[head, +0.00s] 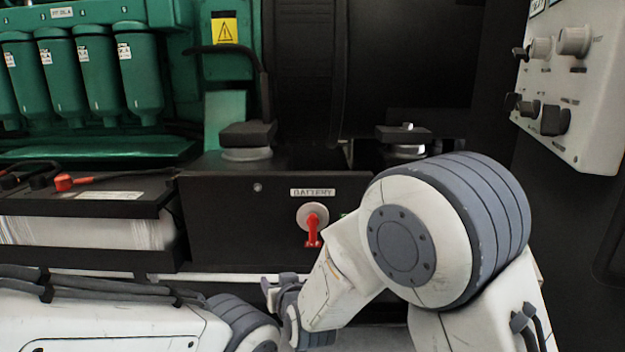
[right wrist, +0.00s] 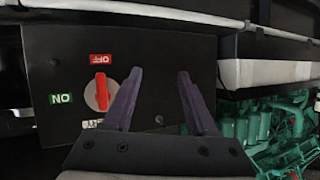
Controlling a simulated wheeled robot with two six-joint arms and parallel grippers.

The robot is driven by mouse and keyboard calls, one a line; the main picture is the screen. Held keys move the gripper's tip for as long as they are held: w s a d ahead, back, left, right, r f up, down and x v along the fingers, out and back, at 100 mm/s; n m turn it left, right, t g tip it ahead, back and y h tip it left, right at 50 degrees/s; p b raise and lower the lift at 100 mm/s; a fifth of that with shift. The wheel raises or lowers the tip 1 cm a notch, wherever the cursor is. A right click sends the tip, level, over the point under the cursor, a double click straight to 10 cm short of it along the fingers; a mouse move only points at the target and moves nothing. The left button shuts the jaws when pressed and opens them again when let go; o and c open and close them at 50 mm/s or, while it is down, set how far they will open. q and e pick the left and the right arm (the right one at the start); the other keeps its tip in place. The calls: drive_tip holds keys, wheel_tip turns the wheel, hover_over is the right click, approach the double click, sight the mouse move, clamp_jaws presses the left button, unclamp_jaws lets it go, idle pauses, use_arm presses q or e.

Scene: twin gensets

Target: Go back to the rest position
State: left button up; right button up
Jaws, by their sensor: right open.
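The red battery switch handle (head: 312,228) sits on a pale round base on the black panel (head: 235,215), under a BATTERY label (head: 312,192). It hangs straight down. In the right wrist view the panel appears upside down, and the red handle (right wrist: 101,92) lines up with the red OFF label (right wrist: 100,60); the green ON label (right wrist: 62,98) is to one side. My right gripper (head: 268,287) is low in front of the panel. In the right wrist view its jaws (right wrist: 160,74) are spread and empty, beside the handle. My left gripper is not visible.
A battery (head: 90,225) with a red terminal lead stands at left. The green engine (head: 130,70) fills the back left. A grey control box (head: 575,85) with knobs is at upper right. My left arm lies along the lower left, close to the right gripper.

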drive_tip(key=s+d+r+n+g+h+p, duration=0.15)
drive_tip(key=s+d+g, duration=0.25)
drive_tip(key=s, duration=0.7)
drive_tip(key=s+d+n+g+h, duration=0.15)
drive_tip(key=s+d+g, duration=0.25)
drive_tip(key=s, duration=0.7)
drive_tip(key=s+d+r+n+g+h+p, duration=0.15)
drive_tip(key=s+d+g, duration=0.3)
drive_tip(key=s, duration=0.65)
wheel_tip(320, 180, up, 36)
drive_tip(key=p, duration=3.6)
drive_tip(key=shift+y, duration=0.35)
